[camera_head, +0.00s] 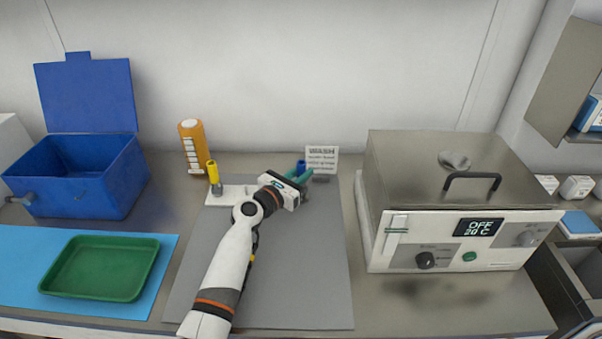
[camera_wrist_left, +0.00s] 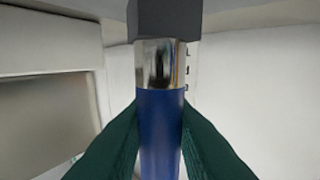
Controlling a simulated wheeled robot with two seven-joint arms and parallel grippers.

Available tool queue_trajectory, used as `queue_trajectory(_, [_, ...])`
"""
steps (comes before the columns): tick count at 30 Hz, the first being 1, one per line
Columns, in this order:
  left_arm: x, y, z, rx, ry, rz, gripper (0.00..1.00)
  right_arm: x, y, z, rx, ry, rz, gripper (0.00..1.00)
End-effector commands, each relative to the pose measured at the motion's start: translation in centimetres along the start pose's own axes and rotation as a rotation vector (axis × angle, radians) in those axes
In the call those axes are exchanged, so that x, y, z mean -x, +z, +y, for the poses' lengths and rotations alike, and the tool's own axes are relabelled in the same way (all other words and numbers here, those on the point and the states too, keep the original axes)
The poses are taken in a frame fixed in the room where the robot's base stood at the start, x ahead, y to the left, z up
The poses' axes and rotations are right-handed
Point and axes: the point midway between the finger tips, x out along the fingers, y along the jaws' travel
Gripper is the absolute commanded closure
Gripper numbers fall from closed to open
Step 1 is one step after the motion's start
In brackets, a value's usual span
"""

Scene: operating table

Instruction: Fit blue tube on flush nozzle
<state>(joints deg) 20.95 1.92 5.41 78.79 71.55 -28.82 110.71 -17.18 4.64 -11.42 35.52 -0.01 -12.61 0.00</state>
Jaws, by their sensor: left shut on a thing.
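My left gripper (camera_head: 302,176) has green fingers and is shut on the blue tube (camera_wrist_left: 160,135), one finger on each side. The blue tube's end also shows above the fingers in the head view (camera_head: 301,165). In the left wrist view a shiny metal cylinder (camera_wrist_left: 161,62) lines up with the blue tube's upper end, with a dark block (camera_wrist_left: 165,18) beyond it. Whether the cylinder is the flush nozzle or part of the tube I cannot tell. A yellow tube (camera_head: 212,171) stands upright on a white base (camera_head: 228,194), left of the gripper. My right gripper is not in view.
A white WASH sign (camera_head: 322,157) stands just behind the gripper. An orange bottle (camera_head: 192,147) is behind the yellow tube. An open blue box (camera_head: 92,180) and green tray (camera_head: 100,268) are left; a metal bath (camera_head: 450,190) is right. The grey mat (camera_head: 300,280) is clear in front.

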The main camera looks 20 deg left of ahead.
Motion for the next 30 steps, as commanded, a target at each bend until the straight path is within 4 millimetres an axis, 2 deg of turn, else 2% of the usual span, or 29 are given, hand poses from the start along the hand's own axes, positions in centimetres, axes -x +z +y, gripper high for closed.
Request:
queue_trajectory(8, [0.0, 0.0, 0.0, 0.000, 0.000, 0.000, 1.00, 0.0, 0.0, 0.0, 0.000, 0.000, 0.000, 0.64])
queue_trajectory(9, [0.0, 0.0, 0.0, 0.000, 0.000, 0.000, 0.76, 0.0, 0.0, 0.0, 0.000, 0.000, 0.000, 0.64])
queue_trajectory(13, [0.0, 0.0, 0.0, 0.000, 0.000, 0.000, 0.55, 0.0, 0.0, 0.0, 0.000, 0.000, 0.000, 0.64])
queue_trajectory(23, [0.2, 0.0, 0.0, 0.000, 0.000, 0.000, 0.54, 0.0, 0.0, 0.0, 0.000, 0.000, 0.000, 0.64])
queue_trajectory(26, [1.1, 0.1, 0.0, -0.001, -0.001, -0.001, 0.54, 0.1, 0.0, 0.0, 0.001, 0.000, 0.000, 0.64])
queue_trajectory(30, [3.6, 0.1, 0.0, -0.002, -0.001, -0.003, 0.54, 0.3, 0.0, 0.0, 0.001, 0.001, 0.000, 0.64])
